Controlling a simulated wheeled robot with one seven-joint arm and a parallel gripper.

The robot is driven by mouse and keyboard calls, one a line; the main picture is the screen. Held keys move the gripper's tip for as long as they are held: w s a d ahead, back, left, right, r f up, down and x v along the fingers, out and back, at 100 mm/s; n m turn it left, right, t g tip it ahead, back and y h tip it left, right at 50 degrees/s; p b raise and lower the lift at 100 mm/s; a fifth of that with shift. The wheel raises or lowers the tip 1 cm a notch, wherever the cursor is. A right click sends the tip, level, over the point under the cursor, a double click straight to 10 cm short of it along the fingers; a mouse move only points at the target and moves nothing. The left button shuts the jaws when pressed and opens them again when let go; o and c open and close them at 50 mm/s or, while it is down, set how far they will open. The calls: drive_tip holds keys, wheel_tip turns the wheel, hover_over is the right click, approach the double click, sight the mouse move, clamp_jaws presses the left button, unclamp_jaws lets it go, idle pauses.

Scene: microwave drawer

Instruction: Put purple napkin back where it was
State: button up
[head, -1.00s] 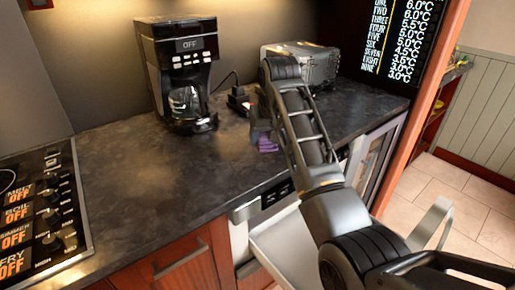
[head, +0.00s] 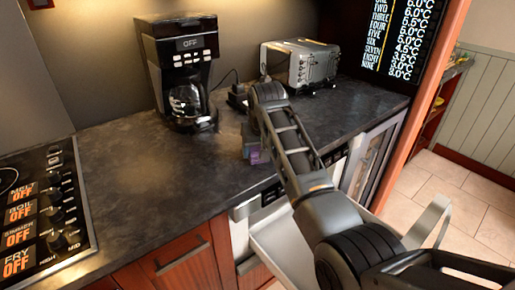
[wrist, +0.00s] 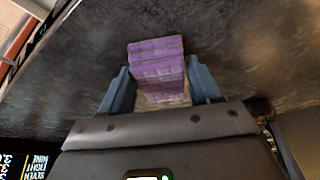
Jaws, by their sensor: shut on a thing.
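The purple napkin (wrist: 156,72) is a folded stack held between the two blue-grey fingers of my gripper (wrist: 158,66) in the wrist view. In the head view the napkin (head: 259,156) shows as a small purple patch below the end of my arm, over the counter near its front edge. My arm hides part of it there. My gripper is shut on it. I cannot tell whether the napkin touches the counter. An open pale drawer (head: 290,246) sticks out below the counter, partly behind my arm.
The dark counter (head: 140,170) is clear left of my gripper. A coffee maker (head: 181,70) and a silver toaster (head: 300,64) stand at the back. A stove (head: 45,210) is at the left. A temperature board (head: 400,38) hangs at the right.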

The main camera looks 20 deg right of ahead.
drive_tip(key=o, duration=1)
drive_tip(key=v, duration=1.2)
drive_tip(key=shift+b, duration=0.4)
drive_tip(key=shift+w+r, duration=0.1)
drive_tip(key=shift+r, duration=0.05)
